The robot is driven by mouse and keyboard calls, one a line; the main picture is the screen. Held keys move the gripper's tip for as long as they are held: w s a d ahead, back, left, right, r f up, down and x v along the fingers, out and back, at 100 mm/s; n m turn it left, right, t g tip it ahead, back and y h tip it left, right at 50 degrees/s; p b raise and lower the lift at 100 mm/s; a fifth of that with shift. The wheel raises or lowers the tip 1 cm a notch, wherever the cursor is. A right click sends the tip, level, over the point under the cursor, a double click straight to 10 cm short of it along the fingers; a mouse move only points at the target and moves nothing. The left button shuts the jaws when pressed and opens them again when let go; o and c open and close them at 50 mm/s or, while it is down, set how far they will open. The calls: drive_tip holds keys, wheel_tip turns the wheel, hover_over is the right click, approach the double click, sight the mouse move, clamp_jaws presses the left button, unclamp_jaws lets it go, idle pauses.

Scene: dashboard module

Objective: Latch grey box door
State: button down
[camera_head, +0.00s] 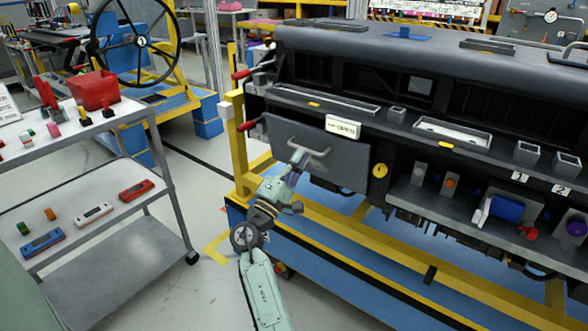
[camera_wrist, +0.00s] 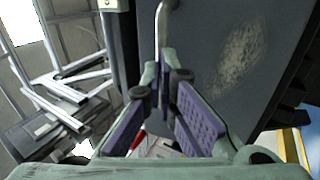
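The grey box door (camera_head: 325,158) is a flat dark grey panel on the front left of the dashboard module, with a white label (camera_head: 343,126) at its upper right. Its silver handle (camera_head: 306,148) stands out from the panel. My gripper (camera_head: 298,163) is at the handle, in front of the door. In the wrist view the purple-padded fingers (camera_wrist: 168,82) converge around the lower end of the handle (camera_wrist: 162,28), and the scuffed door face (camera_wrist: 225,60) fills the right. I cannot tell whether the fingers press on the handle. The latch is not clearly visible.
A yellow round knob (camera_head: 380,171) sits right of the door. Red-tipped levers (camera_head: 246,126) project at the module's left end. A yellow frame (camera_head: 400,255) runs below. A grey cart (camera_head: 110,235) with tools stands left, with free floor between.

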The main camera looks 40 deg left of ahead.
drive_tip(key=shift+r+b+x, duration=0.25)
drive_tip(key=shift+b+x, duration=0.4)
drive_tip(key=shift+x, duration=0.5)
drive_tip(key=shift+r, duration=0.15)
